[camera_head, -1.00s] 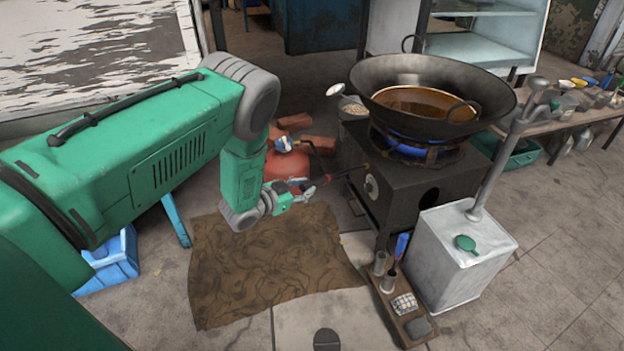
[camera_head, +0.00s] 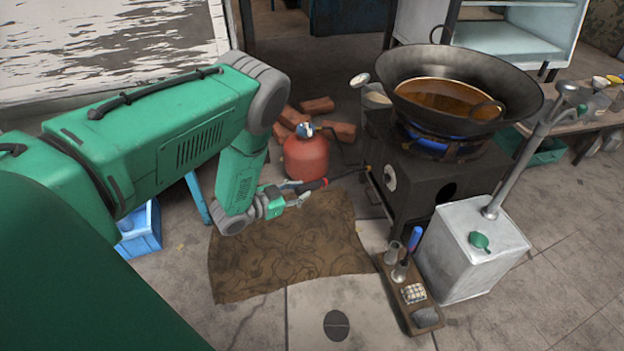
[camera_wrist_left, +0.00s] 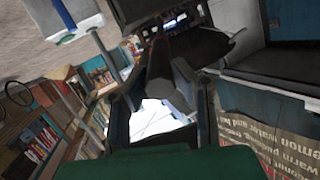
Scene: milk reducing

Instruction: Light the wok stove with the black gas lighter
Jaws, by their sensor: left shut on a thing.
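My left gripper (camera_head: 296,196) is shut on the black gas lighter (camera_head: 313,186), which has a red part and a thin dark rod pointing right. The rod's tip is beside the left edge of the wok stove (camera_head: 418,187), left of its pale round knob (camera_head: 390,178); I cannot tell whether they touch. Blue flame (camera_head: 447,146) shows at the burner under the big wok (camera_head: 460,90). In the left wrist view, a dark lighter body (camera_wrist_left: 170,75) sits between my left fingers. My right gripper is not in view.
A red gas cylinder (camera_head: 306,157) and bricks (camera_head: 318,105) stand behind the gripper. A brown mat (camera_head: 290,255) lies below. A metal canister (camera_head: 475,255) and a small wooden tray (camera_head: 424,318) stand before the stove. A blue crate (camera_head: 140,232) is at left.

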